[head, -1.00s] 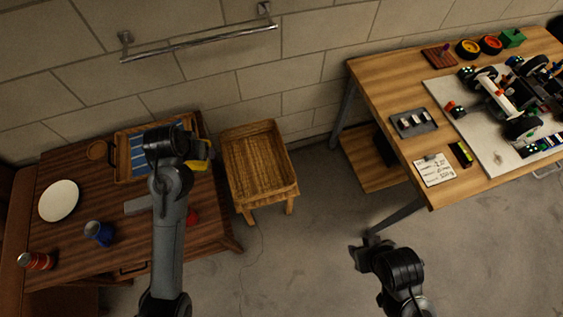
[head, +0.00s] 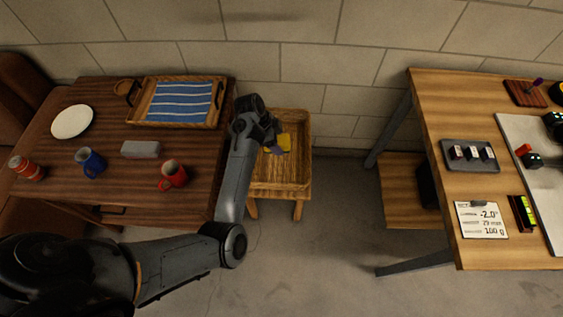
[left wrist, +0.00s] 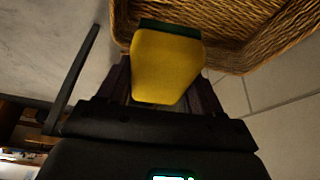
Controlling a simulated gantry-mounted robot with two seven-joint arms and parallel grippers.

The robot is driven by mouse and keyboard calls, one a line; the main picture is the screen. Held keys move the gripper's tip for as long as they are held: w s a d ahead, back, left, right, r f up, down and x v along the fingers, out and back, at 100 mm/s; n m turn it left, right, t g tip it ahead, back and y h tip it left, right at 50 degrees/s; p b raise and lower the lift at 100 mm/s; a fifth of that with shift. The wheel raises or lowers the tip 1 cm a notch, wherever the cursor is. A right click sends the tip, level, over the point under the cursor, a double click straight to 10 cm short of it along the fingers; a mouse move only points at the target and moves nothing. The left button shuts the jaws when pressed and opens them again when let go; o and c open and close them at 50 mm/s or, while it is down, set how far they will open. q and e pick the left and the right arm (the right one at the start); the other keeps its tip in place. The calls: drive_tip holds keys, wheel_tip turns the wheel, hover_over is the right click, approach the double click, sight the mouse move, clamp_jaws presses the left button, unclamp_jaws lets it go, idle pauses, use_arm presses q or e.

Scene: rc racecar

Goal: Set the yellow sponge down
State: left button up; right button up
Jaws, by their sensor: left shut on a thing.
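The yellow sponge (head: 285,141) is held in my left gripper (head: 275,147), over the wicker basket stand (head: 299,188) in the head view. In the left wrist view the sponge (left wrist: 168,66), with a dark green layer along one edge, sits between the two fingers of my left gripper (left wrist: 165,85). The basket's woven wall (left wrist: 262,35) shows just beyond it. I cannot tell whether the sponge touches the basket. My right gripper is out of view.
The brown table (head: 120,185) at left bears a tray with a striped blue cloth (head: 180,101), a white plate (head: 72,121), a blue mug (head: 90,162), a red mug (head: 173,175) and a grey block (head: 141,149). A wooden workbench (head: 450,110) stands at right. Floor between is clear.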

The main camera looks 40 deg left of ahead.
use_arm(q)
drive_tip(key=m+b, duration=0.1)
drive_tip(key=b, duration=0.5)
hover_over(278, 172)
drive_tip(key=a, duration=0.1)
wheel_tip(278, 172, down, 10)
drive_tip(key=f+b, duration=0.1)
drive_tip(key=f, duration=0.2)
drive_tip(key=f+b, duration=0.1)
drive_tip(key=f, duration=0.2)
drive_tip(key=f+b, duration=0.1)
drive_tip(key=f, duration=0.3)
drive_tip(key=shift+s+f+b, duration=0.1)
drive_tip(key=shift+s+b, duration=0.2)
drive_tip(key=shift+s, duration=0.1)
drive_tip(key=shift+f, duration=0.2)
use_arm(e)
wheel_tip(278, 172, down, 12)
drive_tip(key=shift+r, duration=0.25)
use_arm(q)
drive_tip(key=shift+a+f, duration=0.1)
drive_tip(key=shift+f, duration=0.1)
drive_tip(key=o, duration=1)
